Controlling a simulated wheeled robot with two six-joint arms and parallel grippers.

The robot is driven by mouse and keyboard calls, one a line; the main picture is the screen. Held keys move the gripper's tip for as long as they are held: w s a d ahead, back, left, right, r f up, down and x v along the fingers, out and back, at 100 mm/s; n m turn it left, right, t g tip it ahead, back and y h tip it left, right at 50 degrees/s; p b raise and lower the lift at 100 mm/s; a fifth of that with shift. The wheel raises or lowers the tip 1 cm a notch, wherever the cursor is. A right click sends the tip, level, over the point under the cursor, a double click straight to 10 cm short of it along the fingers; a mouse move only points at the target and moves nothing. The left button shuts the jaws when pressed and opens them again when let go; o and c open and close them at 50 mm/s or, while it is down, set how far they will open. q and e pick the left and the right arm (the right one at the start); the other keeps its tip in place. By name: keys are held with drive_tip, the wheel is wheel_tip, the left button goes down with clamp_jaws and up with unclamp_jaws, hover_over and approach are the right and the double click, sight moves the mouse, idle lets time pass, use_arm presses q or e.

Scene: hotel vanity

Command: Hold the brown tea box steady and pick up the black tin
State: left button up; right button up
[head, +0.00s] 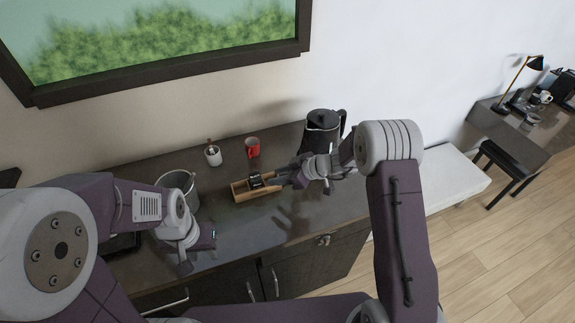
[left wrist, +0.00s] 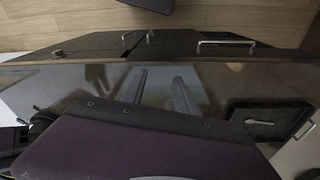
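The brown tea box (head: 241,196) is an open wooden tray on the dark counter in the head view. The black tin (head: 255,181) is small and dark, with a light mark, and shows at the box's middle. My right gripper (head: 281,179) reaches in from the right, its fingertips at the box's right part, close beside the tin. Whether its fingers are apart or touch the tin is too small to tell. My left gripper (head: 196,257) is over the counter's front, left of the box and apart from it. The left wrist view shows its two fingers (left wrist: 160,88) apart with nothing between them.
A grey bucket (head: 178,181) stands left of the box. A white cup (head: 213,157) and a red mug (head: 252,148) stand behind it, and a black kettle (head: 322,128) behind right. The counter (head: 240,235) is clear in front of the box.

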use_arm(q)
drive_tip(key=shift+s+d+r, duration=0.15)
drive_tip(key=shift+s+d, duration=0.05)
drive_tip(key=shift+d, duration=0.05)
drive_tip(key=shift+c, duration=0.6)
drive_tip(key=w+r+m+t+y, duration=0.1)
drive_tip(key=w+r+m+t, duration=0.25)
drive_tip(key=w+m, duration=1.95)
wheel_tip(320, 180, down, 3)
drive_tip(key=w+d+m, duration=0.2)
drive_tip(key=w+m, duration=0.1)
drive_tip(key=m, duration=0.6)
drive_tip(key=shift+m+g, duration=0.25)
drive_tip(key=shift+m, duration=0.25)
drive_tip(key=f, duration=0.4)
drive_tip(key=w+d+f, duration=0.1)
drive_tip(key=f, duration=0.3)
drive_tip(key=d+f, duration=0.1)
drive_tip(key=f, duration=0.2)
drive_tip(key=shift+w+f, duration=0.4)
drive_tip(key=shift+w+a+f, duration=0.1)
drive_tip(key=shift+w+f, duration=0.1)
drive_tip(key=shift+f, duration=0.35)
